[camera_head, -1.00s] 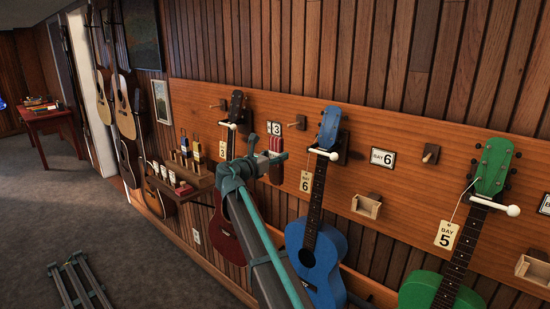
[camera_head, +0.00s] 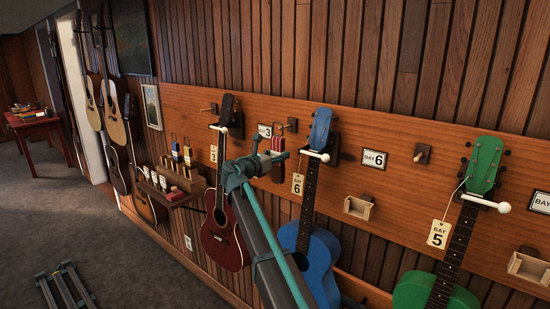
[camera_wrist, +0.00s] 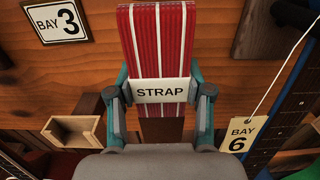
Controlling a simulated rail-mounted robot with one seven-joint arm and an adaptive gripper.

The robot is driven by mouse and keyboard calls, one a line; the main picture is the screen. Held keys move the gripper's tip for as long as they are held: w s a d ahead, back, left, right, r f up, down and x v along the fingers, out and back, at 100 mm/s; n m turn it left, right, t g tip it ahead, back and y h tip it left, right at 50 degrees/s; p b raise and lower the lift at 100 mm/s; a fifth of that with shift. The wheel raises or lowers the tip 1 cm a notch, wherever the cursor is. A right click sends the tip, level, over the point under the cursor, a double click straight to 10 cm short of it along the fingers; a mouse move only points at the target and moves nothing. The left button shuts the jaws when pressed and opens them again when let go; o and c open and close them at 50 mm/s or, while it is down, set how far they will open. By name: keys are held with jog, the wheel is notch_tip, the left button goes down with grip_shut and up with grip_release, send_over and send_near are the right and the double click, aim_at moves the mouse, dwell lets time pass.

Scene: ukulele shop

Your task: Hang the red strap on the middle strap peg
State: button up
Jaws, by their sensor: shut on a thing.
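The red strap (camera_wrist: 158,45) has pale stripes and a white STRAP label. In the wrist view, my gripper (camera_wrist: 160,92) is shut on it at the label, with one finger on each side. In the head view, the strap (camera_head: 278,146) shows just past my gripper (camera_head: 268,159), below and left of a wooden peg. This middle peg (camera_head: 291,125) is bare, right of the BAY 3 sign. Two other bare pegs show, one at left (camera_head: 210,108) and one at right (camera_head: 420,154). No peg is clearly visible in the wrist view.
The red guitar (camera_head: 222,240) hangs left of my arm and the blue guitar (camera_head: 318,262) hangs close at right. A green guitar (camera_head: 440,288) hangs farther right. A small wooden holder (camera_wrist: 75,135) sits below the BAY 3 sign (camera_wrist: 58,23). A shelf (camera_head: 180,188) holds small items.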

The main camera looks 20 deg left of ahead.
jog(key=shift+w+d+f, duration=0.2)
jog(key=shift+w, duration=0.4)
jog(key=shift+w+d+f, duration=0.15)
jog(key=shift+w+f, duration=0.05)
jog(key=shift+w, duration=0.45)
jog(key=shift+w+d+f, duration=0.2)
jog(key=shift+w, duration=0.4)
jog(key=o, duration=1.3)
jog(key=shift+f, duration=0.1)
jog(key=shift+s, duration=0.1)
